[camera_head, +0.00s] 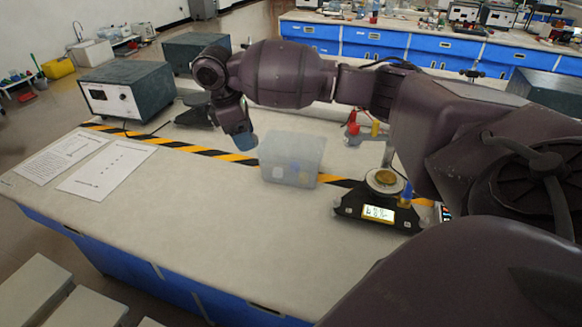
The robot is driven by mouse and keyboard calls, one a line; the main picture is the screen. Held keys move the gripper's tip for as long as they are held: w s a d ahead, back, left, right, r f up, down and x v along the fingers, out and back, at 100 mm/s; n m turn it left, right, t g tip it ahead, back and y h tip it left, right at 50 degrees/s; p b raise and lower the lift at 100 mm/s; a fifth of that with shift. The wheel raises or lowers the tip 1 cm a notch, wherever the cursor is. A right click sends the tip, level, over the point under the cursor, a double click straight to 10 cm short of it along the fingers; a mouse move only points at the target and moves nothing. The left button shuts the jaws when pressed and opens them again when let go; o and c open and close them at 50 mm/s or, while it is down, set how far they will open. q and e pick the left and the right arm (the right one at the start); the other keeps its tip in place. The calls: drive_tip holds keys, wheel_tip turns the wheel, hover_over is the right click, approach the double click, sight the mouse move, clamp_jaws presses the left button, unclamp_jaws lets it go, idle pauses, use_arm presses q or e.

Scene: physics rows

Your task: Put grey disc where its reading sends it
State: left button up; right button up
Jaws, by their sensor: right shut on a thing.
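My right arm reaches across from the right, and its gripper (240,131) points down above the bench, left of a translucent bin (308,160). It is shut on a small blue-grey thing (246,142); I cannot tell whether this is the grey disc. A black scale (346,208) stands right of the bin, with a lit display (379,212) whose reading is too small to make out surely. A brass-coloured disc (385,177) lies on its round pan. Pale and blue patches show through the bin wall. My left gripper is not in view.
Two printed sheets (108,168) lie at the left. A grey-green instrument box (128,90) stands behind them. Black-and-yellow tape (190,148) crosses the bench. A small blue thing (406,192) stands by the scale. The bench front is clear (220,220).

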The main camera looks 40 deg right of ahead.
drive_tip(key=w+d+n+t+b, duration=0.2)
drive_tip(key=w+d+n, duration=0.2)
drive_tip(key=d+n, duration=0.5)
drive_tip(key=n+t+b, duration=0.1)
drive_tip(key=n+b, duration=0.1)
drive_tip(key=n, duration=0.3)
hover_over(294, 157)
drive_tip(key=s+a, duration=0.2)
drive_tip(key=s, duration=0.1)
drive_tip(key=f+b, duration=0.1)
drive_tip(key=f, duration=0.5)
drive_tip(key=f+b, duration=0.1)
drive_tip(key=f, duration=0.6)
drive_tip(key=shift+w+a, duration=0.2)
drive_tip(key=shift+f, duration=0.5)
wheel_tip(294, 157, down, 5)
drive_tip(key=shift+f+b, duration=0.1)
drive_tip(key=shift+b, duration=0.45)
drive_tip(key=shift+f, duration=0.3)
drive_tip(key=shift+r, duration=0.1)
drive_tip(key=shift+f, duration=0.3)
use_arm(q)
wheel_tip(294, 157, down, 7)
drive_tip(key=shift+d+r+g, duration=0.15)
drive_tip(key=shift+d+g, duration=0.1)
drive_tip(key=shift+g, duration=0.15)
use_arm(e)
drive_tip(key=shift+f, duration=0.1)
